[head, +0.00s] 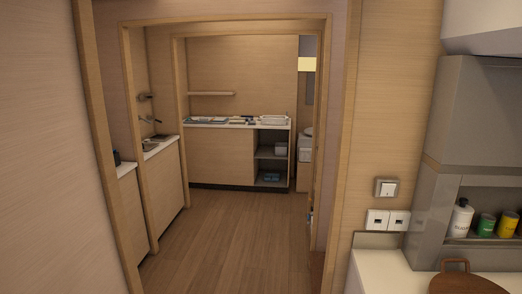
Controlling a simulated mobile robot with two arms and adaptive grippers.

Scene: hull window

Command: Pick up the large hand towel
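I cannot clearly pick out a large hand towel. Several flat, small-looking items lie on the far counter (222,125), seen through the doorway. One is a flat grey-blue item (206,120) on the left of that counter. A pale white item (273,119) lies on its right. At this distance I cannot tell whether any of these is a towel. Blue items (271,177) lie on the bottom shelf under the counter, also too small to identify. Neither of my grippers shows in the head view.
A wooden door frame (129,150) stands ahead, with clear floor (222,235) beyond it. A side counter (157,147) runs along the left. At near right are a pale worktop (380,272), a round wooden board (456,282) and a shelf with a white bottle (461,219).

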